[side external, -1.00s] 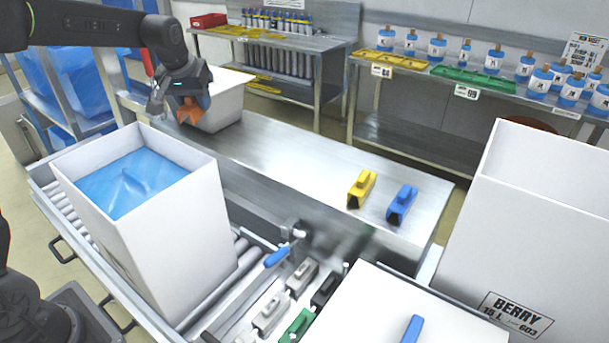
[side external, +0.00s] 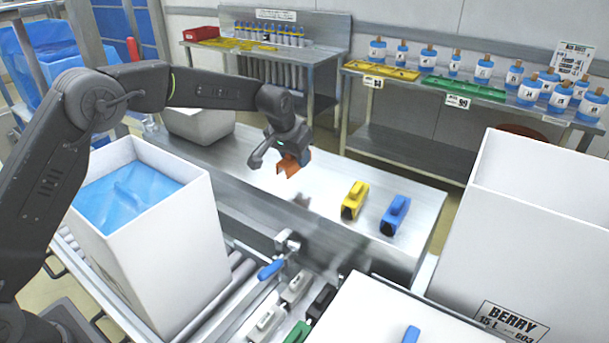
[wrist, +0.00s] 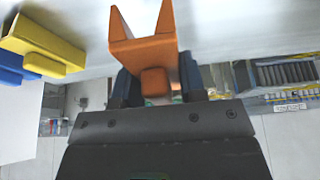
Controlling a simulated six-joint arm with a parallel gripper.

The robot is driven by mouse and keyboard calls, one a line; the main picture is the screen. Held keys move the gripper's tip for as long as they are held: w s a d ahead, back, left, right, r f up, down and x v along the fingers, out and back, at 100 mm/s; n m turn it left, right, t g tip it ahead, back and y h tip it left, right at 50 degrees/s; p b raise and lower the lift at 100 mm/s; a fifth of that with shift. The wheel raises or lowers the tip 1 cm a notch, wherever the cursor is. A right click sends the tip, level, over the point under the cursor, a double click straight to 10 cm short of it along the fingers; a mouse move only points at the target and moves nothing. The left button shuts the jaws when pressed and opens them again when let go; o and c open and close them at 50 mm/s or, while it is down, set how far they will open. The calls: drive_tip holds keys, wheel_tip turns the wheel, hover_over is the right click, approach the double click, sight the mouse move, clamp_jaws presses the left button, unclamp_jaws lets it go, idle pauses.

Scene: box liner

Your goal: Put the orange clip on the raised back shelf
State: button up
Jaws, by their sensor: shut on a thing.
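The orange clip (side external: 291,163) is held in my gripper (side external: 289,153), just above the raised metal shelf (side external: 260,150). In the wrist view the orange clip (wrist: 143,50) sits between the two dark fingers of my gripper (wrist: 155,85), its forked end pointing away from the gripper. A yellow clip (side external: 354,200) and a blue clip (side external: 395,214) stand on the shelf to the right of it. The yellow clip also shows in the wrist view (wrist: 40,40). I cannot tell whether the orange clip touches the shelf.
A white box with a blue liner (side external: 190,235) stands at the left on the rollers. A white bin (side external: 200,124) is on the shelf's left end. A large white BERRY box (side external: 530,240) is at the right. The shelf is bare between the white bin and the yellow clip.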

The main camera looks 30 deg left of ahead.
sight(308, 183)
drive_tip(key=shift+w+d+f, duration=0.2)
drive_tip(key=shift+d+f, duration=0.2)
drive_tip(key=shift+d, duration=0.1)
drive_tip(key=shift+w+d+f, duration=0.2)
drive_tip(key=shift+d+f, duration=0.15)
drive_tip(key=shift+d, duration=0.15)
drive_tip(key=shift+f, duration=1.9)
drive_tip(key=shift+f, duration=0.1)
drive_tip(key=o, duration=0.9)
drive_tip(key=shift+f, duration=0.1)
